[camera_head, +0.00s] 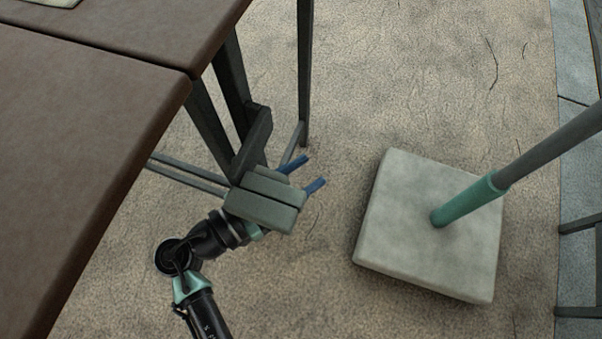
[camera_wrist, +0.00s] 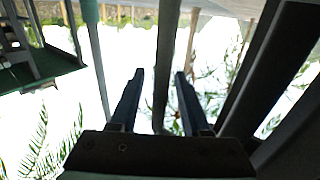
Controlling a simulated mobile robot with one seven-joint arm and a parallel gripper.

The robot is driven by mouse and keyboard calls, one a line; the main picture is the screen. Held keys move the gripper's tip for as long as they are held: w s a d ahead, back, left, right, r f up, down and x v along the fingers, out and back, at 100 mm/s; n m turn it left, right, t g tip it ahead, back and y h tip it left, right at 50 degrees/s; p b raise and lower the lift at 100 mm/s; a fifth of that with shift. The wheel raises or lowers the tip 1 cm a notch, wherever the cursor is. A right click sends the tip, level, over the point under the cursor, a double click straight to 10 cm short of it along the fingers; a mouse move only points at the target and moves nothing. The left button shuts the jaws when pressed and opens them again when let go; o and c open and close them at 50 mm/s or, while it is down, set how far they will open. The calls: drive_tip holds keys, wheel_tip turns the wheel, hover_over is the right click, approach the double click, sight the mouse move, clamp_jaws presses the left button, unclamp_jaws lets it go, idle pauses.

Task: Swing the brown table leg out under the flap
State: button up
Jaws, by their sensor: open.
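The brown table's top (camera_head: 60,150) fills the left of the head view, with a seam separating it from another brown panel (camera_head: 120,25); which one is the flap I cannot tell. A slim dark leg (camera_head: 304,70) stands beyond the table's edge, with a thin low rail (camera_head: 292,145) at its foot. Other dark legs (camera_head: 211,125) stand nearer. My gripper (camera_head: 313,172) is open and low beside the table, its blue fingers pointing right, away from the tabletop. In the wrist view, a slim upright post (camera_wrist: 166,60) shows between the open fingers (camera_wrist: 159,74); contact cannot be told.
A pale square base (camera_head: 400,230) with a green-sleeved slanting pole (camera_head: 470,200) stands on the paving to the right. Bare paving (camera_head: 340,110) lies between it and the table. Dark furniture (camera_head: 580,265) shows at the right edge.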

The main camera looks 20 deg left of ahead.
clamp_jaws()
idle(1.4)
